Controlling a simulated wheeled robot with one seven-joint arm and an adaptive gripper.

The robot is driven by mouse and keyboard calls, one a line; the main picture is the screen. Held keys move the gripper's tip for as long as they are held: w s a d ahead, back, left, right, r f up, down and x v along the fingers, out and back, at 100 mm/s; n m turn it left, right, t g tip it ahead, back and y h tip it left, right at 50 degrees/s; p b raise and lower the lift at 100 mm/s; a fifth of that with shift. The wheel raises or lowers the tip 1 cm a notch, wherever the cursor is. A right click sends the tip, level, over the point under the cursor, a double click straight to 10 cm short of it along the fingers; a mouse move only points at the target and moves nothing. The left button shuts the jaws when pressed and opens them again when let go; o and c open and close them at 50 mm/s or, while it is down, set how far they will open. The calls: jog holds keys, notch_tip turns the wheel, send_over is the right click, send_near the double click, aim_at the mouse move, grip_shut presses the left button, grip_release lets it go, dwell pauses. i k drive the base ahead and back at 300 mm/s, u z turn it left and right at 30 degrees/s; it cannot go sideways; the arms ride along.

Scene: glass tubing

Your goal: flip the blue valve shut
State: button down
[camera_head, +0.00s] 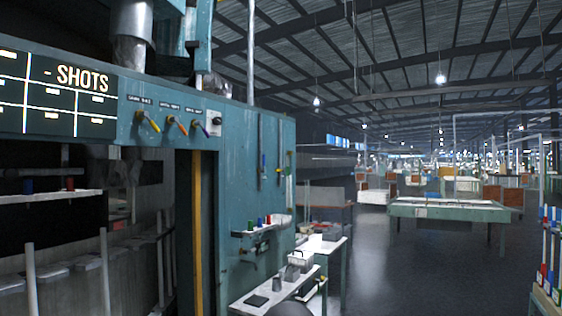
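Three small lever valves sit in a row on the upper part of the teal machine panel (240,180), each under a small label. The left one is a yellow-orange lever (150,122), and the middle one is an orange lever (179,126). The right one is a blue-purple lever (203,130), the only bluish one of the three. All three levers slant down to the right. The labels are too small to read with certainty. My gripper is not in view.
A white switch box (214,124) is right of the levers. A sign reading "- SHOTS" (82,78) hangs at left. A small shelf with coloured items (262,226) and a white bench (275,288) stand low by the panel. Open floor (400,270) lies to the right.

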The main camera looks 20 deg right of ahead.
aim_at(263, 171)
jog(key=k, duration=0.25)
jog(key=z, duration=0.75)
jog(key=i, duration=0.55)
jog(key=z, duration=0.75)
jog(key=i, duration=0.65)
jog(key=u, duration=0.65)
jog(key=i, duration=0.65)
jog(key=u, duration=0.75)
